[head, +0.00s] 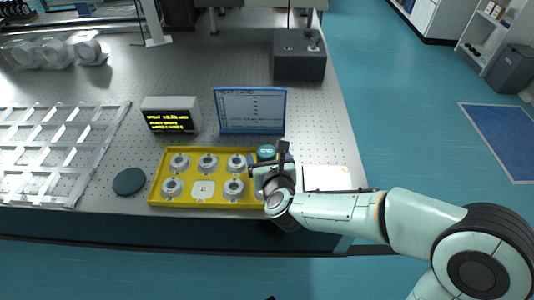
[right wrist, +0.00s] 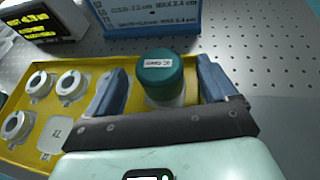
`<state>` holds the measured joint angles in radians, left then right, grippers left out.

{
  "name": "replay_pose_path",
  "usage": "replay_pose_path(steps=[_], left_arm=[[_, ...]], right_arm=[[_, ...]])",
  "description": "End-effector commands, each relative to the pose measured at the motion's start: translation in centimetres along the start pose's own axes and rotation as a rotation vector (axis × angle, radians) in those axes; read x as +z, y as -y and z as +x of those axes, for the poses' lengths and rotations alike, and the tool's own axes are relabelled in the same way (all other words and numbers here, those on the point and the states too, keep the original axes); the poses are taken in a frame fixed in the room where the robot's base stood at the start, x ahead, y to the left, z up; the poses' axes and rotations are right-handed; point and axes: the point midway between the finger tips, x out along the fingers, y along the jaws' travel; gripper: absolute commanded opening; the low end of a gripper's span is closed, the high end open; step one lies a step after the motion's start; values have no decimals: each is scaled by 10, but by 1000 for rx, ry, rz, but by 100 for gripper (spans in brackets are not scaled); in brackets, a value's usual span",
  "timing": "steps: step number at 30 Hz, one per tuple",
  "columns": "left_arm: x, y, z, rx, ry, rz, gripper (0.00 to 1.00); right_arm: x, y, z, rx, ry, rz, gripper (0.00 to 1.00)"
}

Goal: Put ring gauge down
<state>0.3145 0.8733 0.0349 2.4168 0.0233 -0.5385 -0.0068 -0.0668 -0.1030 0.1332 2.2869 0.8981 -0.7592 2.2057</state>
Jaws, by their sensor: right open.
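A teal cylinder (head: 266,152) with a small label on top stands upright on a pale base in the right end of the yellow tray (head: 210,203). In the right wrist view the teal cylinder (right wrist: 160,72) is between the two fingers of my right gripper (right wrist: 161,68), with gaps at the sides. My right gripper (head: 268,157) is open over the tray's right end in the head view. Several grey ring-shaped pieces (head: 208,162) sit in the tray's other places. I cannot tell which piece is the ring gauge. My left gripper is not in view.
A display box (head: 170,117) and a blue-framed chart (head: 250,110) stand behind the tray. A dark green disc (head: 129,181) lies left of it, near a white lattice frame (head: 60,150). A dark box (head: 299,60) stands at the back right. A pale sheet (head: 326,178) lies right of the gripper.

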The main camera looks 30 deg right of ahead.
Motion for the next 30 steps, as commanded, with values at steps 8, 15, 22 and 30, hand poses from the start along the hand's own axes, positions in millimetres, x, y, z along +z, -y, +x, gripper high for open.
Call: replay_pose_path(steps=[8,15,22,30], left_arm=[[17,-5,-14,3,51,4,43],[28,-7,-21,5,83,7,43],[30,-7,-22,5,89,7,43],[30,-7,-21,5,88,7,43]], right_arm=[[3,0,-64,4,4,-1,86],[1,0,-95,2,1,-1,86],[0,0,-100,1,0,-1,86],[0,0,-100,1,0,-1,86]])
